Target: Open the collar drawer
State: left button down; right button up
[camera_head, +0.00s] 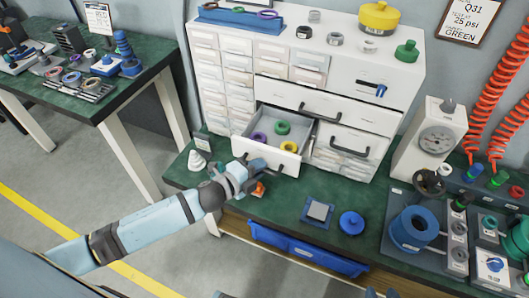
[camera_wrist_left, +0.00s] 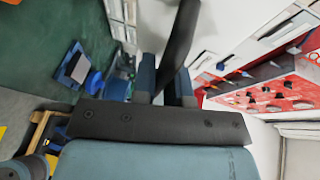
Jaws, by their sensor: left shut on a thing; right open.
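The collar drawer (camera_head: 270,163) is the open drawer low in the white cabinet. It is pulled out, with green (camera_head: 282,128), purple (camera_head: 259,137) and yellow (camera_head: 289,146) rings inside. My left gripper (camera_head: 256,178) is at the front of this drawer and shut on its dark handle. In the left wrist view a dark bar (camera_wrist_left: 181,40), seemingly the handle, stands between the fingers. The fingers partly hide the handle in the head view. My right gripper (camera_head: 381,293) shows only as small dark tips at the bottom edge, apart from the cabinet.
The white cabinet (camera_head: 385,80) has small drawers at left and closed wide drawers with dark handles. A white cone (camera_head: 197,161) stands left of the open drawer. A blue square block (camera_head: 318,211) and blue round part (camera_head: 351,222) lie on the green bench in front.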

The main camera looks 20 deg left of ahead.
pick_arm(q)
jog(key=shift+s, duration=0.8)
jog(key=c, duration=1.4)
grip_release()
jog(key=shift+c, duration=0.2)
jog(key=v, duration=1.4)
jog(key=shift+w, duration=0.1)
